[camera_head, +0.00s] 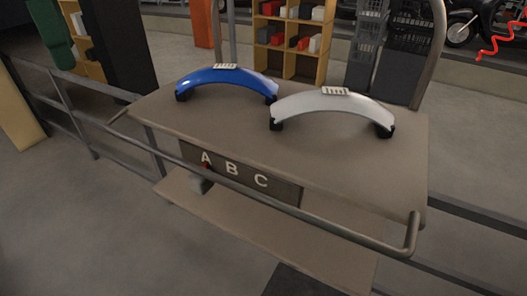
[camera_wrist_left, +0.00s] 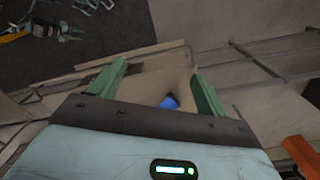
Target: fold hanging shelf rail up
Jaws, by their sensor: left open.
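A grey tubular rail (camera_head: 330,223) runs along the front of a brown trolley (camera_head: 240,125), below its top board. Its right end bends up beside the board's front corner. It crosses in front of the A B C plate (camera_head: 292,193). I cannot tell whether this is the hanging shelf rail. My left gripper (camera_wrist_left: 158,72) shows in the left wrist view, its green fingers wide apart. No object is clearly between them; a small blue patch (camera_wrist_left: 169,102) shows below the fingertips. My right gripper is not in view.
A blue arched part (camera_head: 222,77) and a white arched part (camera_head: 333,104) stand on the trolley top. A lower board (camera_head: 270,235) lies beneath. Grey railings (camera_head: 75,115) run left. Shelving and black crates stand behind. Bare floor lies front left.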

